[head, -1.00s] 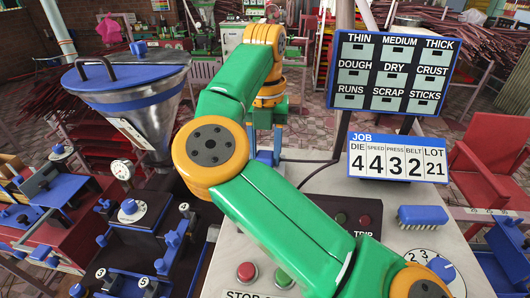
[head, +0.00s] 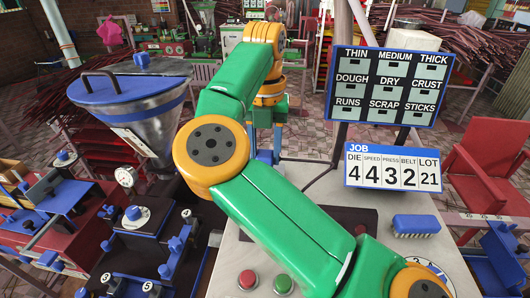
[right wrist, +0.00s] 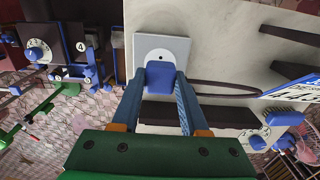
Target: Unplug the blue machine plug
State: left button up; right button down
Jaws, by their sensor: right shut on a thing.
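The blue plug (right wrist: 160,76) is between the fingertips of my right gripper (right wrist: 162,82) in the right wrist view. In the head view my right gripper (head: 264,152) points down behind my green and yellow arm, and the plug is hidden there. My left gripper is in neither view.
A metal hopper with a blue lid (head: 125,82) stands left. The pale machine top carries a red button (head: 247,280), a green button (head: 283,284), a blue brush (head: 416,225) and the job board (head: 392,167). A dark cable (head: 318,180) runs behind my arm. A red chair (head: 485,165) stands right.

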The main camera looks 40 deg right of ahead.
aim_at(265, 153)
jog(key=shift+r+p, duration=1.35)
jog(key=shift+r, duration=0.25)
